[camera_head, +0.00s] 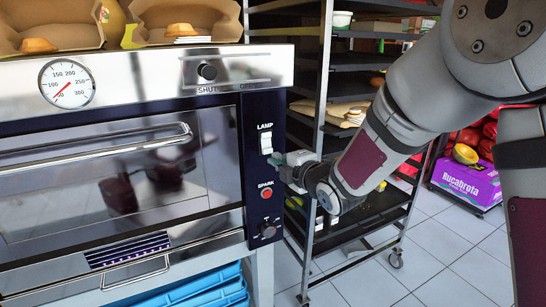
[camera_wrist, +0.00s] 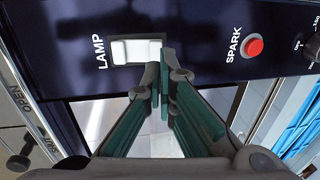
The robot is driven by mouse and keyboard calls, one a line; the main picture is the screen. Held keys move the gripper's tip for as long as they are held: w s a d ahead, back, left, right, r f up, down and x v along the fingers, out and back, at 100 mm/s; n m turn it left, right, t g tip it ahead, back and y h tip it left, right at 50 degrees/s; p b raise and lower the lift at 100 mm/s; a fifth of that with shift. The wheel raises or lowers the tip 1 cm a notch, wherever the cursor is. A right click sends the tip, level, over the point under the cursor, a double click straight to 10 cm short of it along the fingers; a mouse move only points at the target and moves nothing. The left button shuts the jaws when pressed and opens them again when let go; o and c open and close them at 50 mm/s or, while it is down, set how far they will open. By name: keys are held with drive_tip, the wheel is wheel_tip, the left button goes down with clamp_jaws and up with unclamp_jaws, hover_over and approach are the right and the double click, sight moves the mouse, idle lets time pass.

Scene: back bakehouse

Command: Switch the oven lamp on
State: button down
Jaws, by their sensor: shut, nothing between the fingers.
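The oven (camera_head: 130,150) stands at the left of the head view, with a dark control panel on its right side. The white lamp switch (camera_head: 266,142), under the word LAMP, is on that panel; it also shows in the wrist view (camera_wrist: 136,51). My gripper (camera_head: 283,159) is at the panel, just below and right of the switch. In the wrist view my gripper's fingertips (camera_wrist: 161,62) are together and empty, at the switch's edge. I cannot tell whether they touch it. The oven window is dark and reflective.
A red SPARK button (camera_head: 266,194) and a dark knob (camera_head: 268,230) sit below the switch. A wheeled tray rack (camera_head: 322,120) stands close on the right. Another knob (camera_head: 207,71) is on the oven's top strip. Tiled floor (camera_head: 440,250) is open at lower right.

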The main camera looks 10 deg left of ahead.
sight(269, 154)
drive_tip(key=shift+x, duration=1.85)
drive_tip(key=shift+b, duration=0.35)
drive_tip(key=b, duration=0.3)
drive_tip(key=shift+w+a+f+t+y, duration=0.15)
drive_tip(key=shift+w+t+y, duration=0.15)
drive_tip(key=shift+w+t, duration=0.1)
drive_tip(key=shift+s+b, duration=0.1)
drive_tip(key=shift+b, duration=0.2)
